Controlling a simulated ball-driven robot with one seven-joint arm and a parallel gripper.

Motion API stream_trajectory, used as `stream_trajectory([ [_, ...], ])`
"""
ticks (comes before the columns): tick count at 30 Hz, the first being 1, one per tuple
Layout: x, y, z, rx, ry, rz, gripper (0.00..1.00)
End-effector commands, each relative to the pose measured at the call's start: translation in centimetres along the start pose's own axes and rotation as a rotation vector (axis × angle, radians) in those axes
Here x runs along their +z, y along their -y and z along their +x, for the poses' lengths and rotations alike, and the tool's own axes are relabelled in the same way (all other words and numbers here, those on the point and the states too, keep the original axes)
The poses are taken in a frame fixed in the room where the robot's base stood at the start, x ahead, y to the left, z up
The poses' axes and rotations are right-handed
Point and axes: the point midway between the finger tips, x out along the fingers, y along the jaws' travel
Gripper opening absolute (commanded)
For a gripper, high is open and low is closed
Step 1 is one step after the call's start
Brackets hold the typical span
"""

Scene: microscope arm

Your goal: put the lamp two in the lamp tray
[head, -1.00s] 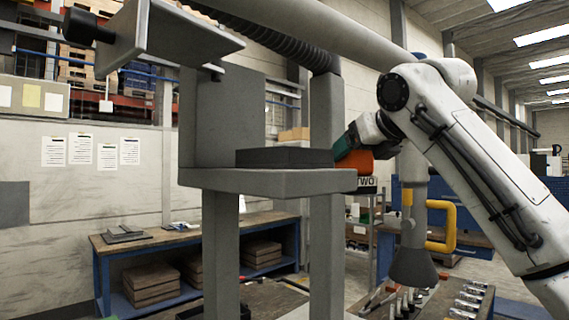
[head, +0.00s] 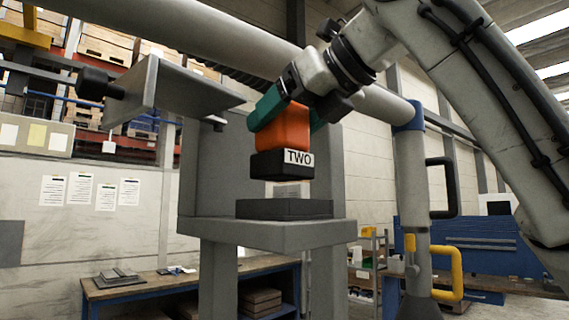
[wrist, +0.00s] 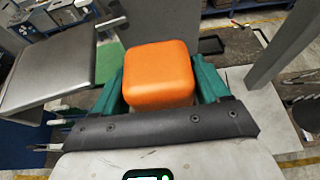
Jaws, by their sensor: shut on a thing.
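Lamp two (head: 284,165) has an orange body and a black base with a white label reading TWO. My gripper (head: 288,116) is shut on its orange upper part with green fingers on either side. The lamp hangs roughly upright above a low dark tray (head: 284,208) on the grey stand's shelf, with a gap between them. I cannot tell whether it is exactly over the tray in depth. In the wrist view the lamp's orange top (wrist: 160,70) sits between the green fingers of my gripper (wrist: 160,90), hiding its base and what lies directly below.
The grey stand (head: 265,235) has an upright back panel, and a tilted grey plate (head: 185,85) with a black knob projects at upper left. A thick grey pipe (head: 230,40) crosses overhead, behind my arm. A grey column with a yellow handle (head: 449,280) stands at right.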

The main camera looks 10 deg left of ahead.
Motion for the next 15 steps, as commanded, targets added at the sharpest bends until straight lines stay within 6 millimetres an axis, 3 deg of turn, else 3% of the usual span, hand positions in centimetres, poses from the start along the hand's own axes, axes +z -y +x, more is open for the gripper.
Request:
stream_trajectory([
  [9, -3.4, 0.1, 1.4, -0.001, 0.002, 0.000, 0.35],
  [15, -4.2, 0.0, 1.7, -0.001, 0.003, 0.000, 0.35],
])
